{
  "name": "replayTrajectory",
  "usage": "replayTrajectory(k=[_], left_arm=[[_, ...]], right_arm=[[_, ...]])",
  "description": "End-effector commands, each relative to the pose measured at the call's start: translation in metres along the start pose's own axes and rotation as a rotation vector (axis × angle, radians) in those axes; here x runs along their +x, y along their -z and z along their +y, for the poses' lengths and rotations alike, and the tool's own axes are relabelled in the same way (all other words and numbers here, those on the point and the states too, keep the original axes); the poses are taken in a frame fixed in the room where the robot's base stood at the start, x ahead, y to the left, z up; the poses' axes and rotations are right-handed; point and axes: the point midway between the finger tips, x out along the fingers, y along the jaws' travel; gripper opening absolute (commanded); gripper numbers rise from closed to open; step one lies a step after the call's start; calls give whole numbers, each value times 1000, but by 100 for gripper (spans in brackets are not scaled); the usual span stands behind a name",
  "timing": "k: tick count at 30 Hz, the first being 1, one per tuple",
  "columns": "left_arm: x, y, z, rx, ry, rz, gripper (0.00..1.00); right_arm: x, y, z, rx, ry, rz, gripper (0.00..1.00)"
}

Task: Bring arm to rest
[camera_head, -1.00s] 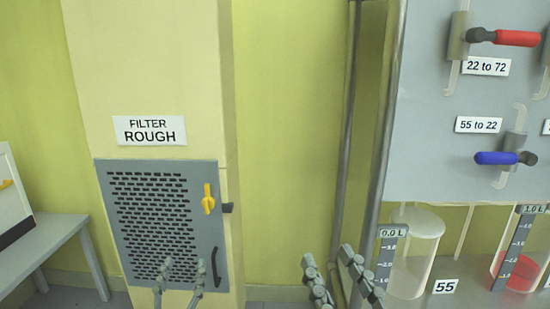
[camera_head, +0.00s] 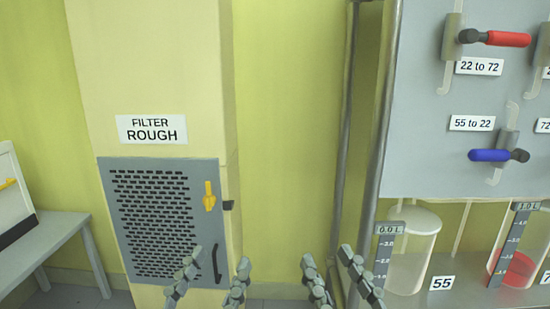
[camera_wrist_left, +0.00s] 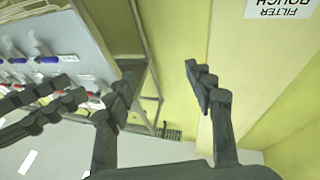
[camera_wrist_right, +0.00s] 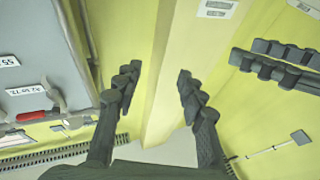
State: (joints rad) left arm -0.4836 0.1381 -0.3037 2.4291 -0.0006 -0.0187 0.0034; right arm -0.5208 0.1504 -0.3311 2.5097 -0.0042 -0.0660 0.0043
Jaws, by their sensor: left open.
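My left gripper (camera_head: 212,285) is at the bottom of the head view, in front of the lower part of the grey filter door. Its fingers are apart with nothing between them, and they also show in the left wrist view (camera_wrist_left: 165,92). My right gripper (camera_head: 329,277) is to the right of it, in front of the yellow-green wall and the metal posts. Its fingers are apart and empty, as the right wrist view (camera_wrist_right: 155,88) shows. Neither gripper appears to touch anything.
The filter door (camera_head: 150,222) has a yellow latch (camera_head: 210,197) and a black handle (camera_head: 216,264). At the right stands a grey panel (camera_head: 420,130) with a red lever (camera_head: 508,39) and a blue lever (camera_head: 489,155), above glass vessels (camera_head: 408,255). A bench (camera_head: 50,240) stands left.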

Motion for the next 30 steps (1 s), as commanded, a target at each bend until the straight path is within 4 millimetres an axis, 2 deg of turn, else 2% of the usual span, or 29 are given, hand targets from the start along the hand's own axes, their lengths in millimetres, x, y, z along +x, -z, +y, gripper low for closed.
replayTrajectory(k=[3, 11, 16, 19, 23, 24, 27, 30], left_arm=[[-11, 27, 15, -26, -25, -5, 54], [-11, -45, -6, 20, 9, -274, 54], [-26, -95, -26, 47, 40, -480, 54], [-44, -129, -42, 63, 66, -633, 54], [-89, -179, -72, 84, 122, -904, 54], [-109, -194, -84, 89, 145, -1006, 54], [-166, -222, -110, 92, 206, -1253, 54], [-217, -236, -128, 86, 257, -1447, 54]], right_arm=[[0, 0, 0, 0, 0, 0, 40], [-2, -67, 21, -39, -34, -268, 40], [-17, -118, 41, -63, -66, -475, 40], [-35, -151, 57, -78, -95, -627, 40], [-80, -200, 88, -94, -152, -899, 40], [-101, -215, 99, -98, -176, -1001, 40], [-158, -243, 125, -97, -238, -1247, 40], [-209, -257, 142, -88, -291, -1440, 40]])
